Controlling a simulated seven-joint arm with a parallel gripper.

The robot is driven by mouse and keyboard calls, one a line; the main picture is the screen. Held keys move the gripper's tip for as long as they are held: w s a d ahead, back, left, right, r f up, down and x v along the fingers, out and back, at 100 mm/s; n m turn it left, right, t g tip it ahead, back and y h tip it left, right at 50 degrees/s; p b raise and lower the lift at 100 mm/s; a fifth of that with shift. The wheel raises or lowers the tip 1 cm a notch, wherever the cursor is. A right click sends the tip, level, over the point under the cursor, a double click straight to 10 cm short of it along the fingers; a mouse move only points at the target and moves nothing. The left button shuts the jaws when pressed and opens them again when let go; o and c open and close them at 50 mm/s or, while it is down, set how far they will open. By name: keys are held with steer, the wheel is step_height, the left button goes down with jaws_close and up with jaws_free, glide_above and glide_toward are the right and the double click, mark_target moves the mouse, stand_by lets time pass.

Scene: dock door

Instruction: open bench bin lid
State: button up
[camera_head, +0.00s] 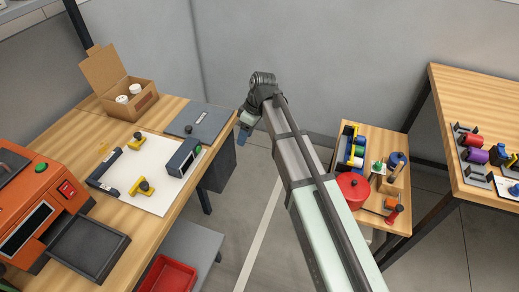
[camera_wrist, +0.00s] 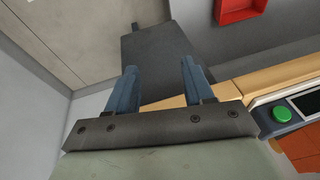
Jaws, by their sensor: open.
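A flat grey lid (camera_head: 203,118) with a dark knob (camera_head: 188,129) and a small white label lies flat on the left bench, at its far right corner. It looks shut. A dark grey box (camera_head: 222,166) hangs below the bench edge there, and its side seems to show in the wrist view (camera_wrist: 158,50). My gripper (camera_head: 242,137) is to the right of the lid, beyond the bench edge, apart from the knob. In the wrist view its two blue fingers (camera_wrist: 160,70) are spread with nothing between them. The lid does not clearly show in the wrist view.
A device with a green button (camera_head: 182,158) stands near the lid's front edge. An open cardboard box (camera_head: 120,88) stands behind, left of the lid. A red tray (camera_head: 167,276) sits on a lower grey surface. A small table (camera_head: 372,145) with spools stands right. Floor between is clear.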

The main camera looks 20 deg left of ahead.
steer(key=d+f+m, duration=0.1)
steer(key=d+f, duration=0.3)
steer(key=f, duration=0.2)
steer(key=shift+w+d+f+m, duration=0.2)
steer(key=shift+w+d+m, duration=0.1)
steer(key=shift+d, duration=0.1)
stand_by(0.3)
steer(key=s+d+f+m+h, duration=0.2)
steer(key=s+d+f+m, duration=0.4)
steer(key=d+f, duration=0.55)
steer(key=s+d+f+m+h, duration=0.1)
steer(key=s+d+f+m, duration=0.5)
steer(key=d+f, duration=0.6)
steer(key=s+d+f+m+g, duration=0.2)
steer(key=s+d+f, duration=0.5)
steer(key=s, duration=0.5)
steer(key=s+d+f+m+g, duration=0.1)
steer(key=s+d+f+g, duration=0.2)
steer(key=s+d+f, duration=0.3)
steer(key=s+d, duration=0.4)
steer(key=s, duration=0.2)
steer(key=shift+d+f+m, duration=0.15)
steer(key=shift+f+m, duration=0.25)
